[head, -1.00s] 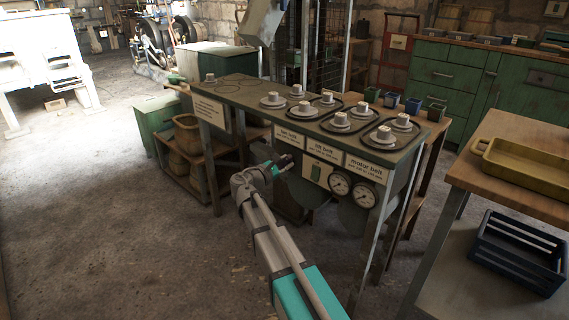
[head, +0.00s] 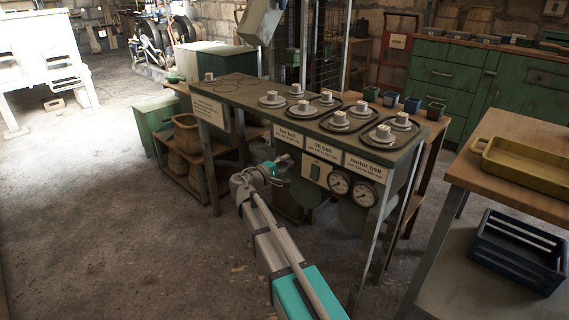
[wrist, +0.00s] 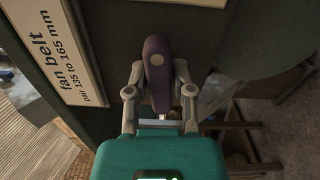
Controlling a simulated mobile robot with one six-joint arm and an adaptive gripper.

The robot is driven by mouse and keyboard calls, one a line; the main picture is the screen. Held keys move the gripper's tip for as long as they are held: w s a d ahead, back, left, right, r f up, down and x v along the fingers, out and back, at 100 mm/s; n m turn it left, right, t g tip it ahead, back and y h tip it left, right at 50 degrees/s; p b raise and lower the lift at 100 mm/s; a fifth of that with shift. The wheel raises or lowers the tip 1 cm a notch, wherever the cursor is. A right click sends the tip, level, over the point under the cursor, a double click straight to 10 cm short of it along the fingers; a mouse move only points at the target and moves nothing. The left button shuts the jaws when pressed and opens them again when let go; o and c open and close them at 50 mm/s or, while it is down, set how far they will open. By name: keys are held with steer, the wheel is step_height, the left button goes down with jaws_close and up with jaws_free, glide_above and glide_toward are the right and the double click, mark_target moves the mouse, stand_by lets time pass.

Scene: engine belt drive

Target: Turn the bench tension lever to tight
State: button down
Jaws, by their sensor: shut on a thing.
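The tension lever (wrist: 157,70) is a dark purple handle with a pale round spot, on the front of the belt bench (head: 235,92). In the wrist view it stands nearly upright in the picture, between my fingers. My gripper (wrist: 159,95) is shut on it, one finger on each side. In the head view my gripper (head: 281,164) is at the bench front, below the fan belt label (head: 288,137). The lever is small and mostly hidden there, and I cannot read any tight mark.
Two dial gauges (head: 351,188) and more belt labels are to the right on the bench front. Pulleys (head: 304,110) stand on top. Dark rounded guards hang below the bench top. A wooden table with a yellow tray (head: 525,165) is at right. The floor at left is clear.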

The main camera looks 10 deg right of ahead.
steer(key=shift+w+m, duration=0.1)
steer(key=shift+m, duration=0.5)
steer(key=c, duration=0.5)
jaws_free()
steer(key=shift+v, duration=6.05)
